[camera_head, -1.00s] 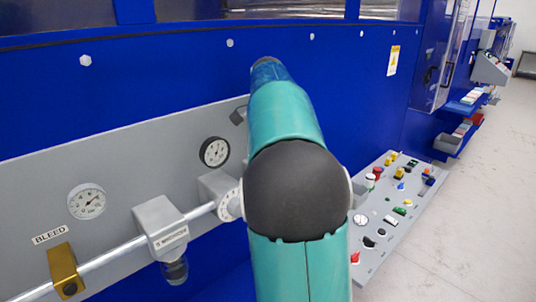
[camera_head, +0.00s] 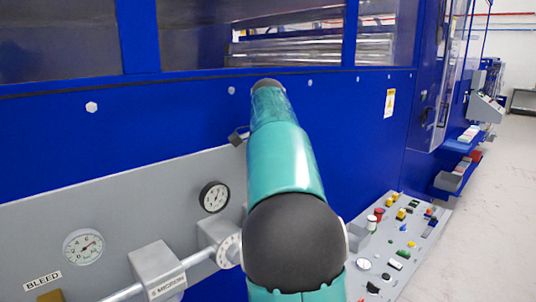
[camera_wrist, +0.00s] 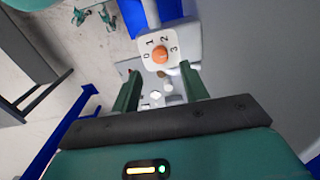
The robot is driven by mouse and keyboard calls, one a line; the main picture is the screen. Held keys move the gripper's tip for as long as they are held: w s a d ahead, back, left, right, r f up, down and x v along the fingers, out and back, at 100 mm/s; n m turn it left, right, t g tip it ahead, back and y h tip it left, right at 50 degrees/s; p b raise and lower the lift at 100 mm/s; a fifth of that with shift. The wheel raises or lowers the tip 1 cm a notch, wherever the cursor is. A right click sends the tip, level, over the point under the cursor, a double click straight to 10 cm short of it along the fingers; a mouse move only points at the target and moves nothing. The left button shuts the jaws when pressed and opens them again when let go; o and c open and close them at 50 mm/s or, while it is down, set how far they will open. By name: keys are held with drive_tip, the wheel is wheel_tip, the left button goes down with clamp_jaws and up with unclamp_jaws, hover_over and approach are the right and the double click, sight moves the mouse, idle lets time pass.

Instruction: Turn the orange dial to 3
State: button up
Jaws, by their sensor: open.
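In the wrist view the orange dial (camera_wrist: 159,54) sits on a white plate marked with numbers; 1, 2 and 3 can be read around it. Which number the dial points to is too small to tell. My gripper (camera_wrist: 161,78) is open, with its two green fingers apart below the dial in the picture. The dial shows in the gap beyond the fingertips, and nothing is between them. In the head view my arm blocks the middle of the scene, and neither the orange dial nor my gripper can be made out there.
A grey panel on the blue machine carries round gauges (camera_head: 84,247), a pipe and a grey box (camera_head: 158,262) at the left. A sloped control panel (camera_head: 399,215) with several coloured buttons and knobs stands at the right. Pale floor (camera_head: 497,220) is free farther right.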

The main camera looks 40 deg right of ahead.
wheel_tip(320, 180, up, 8)
idle(0.4)
drive_tip(key=shift+s, duration=0.1)
idle(0.5)
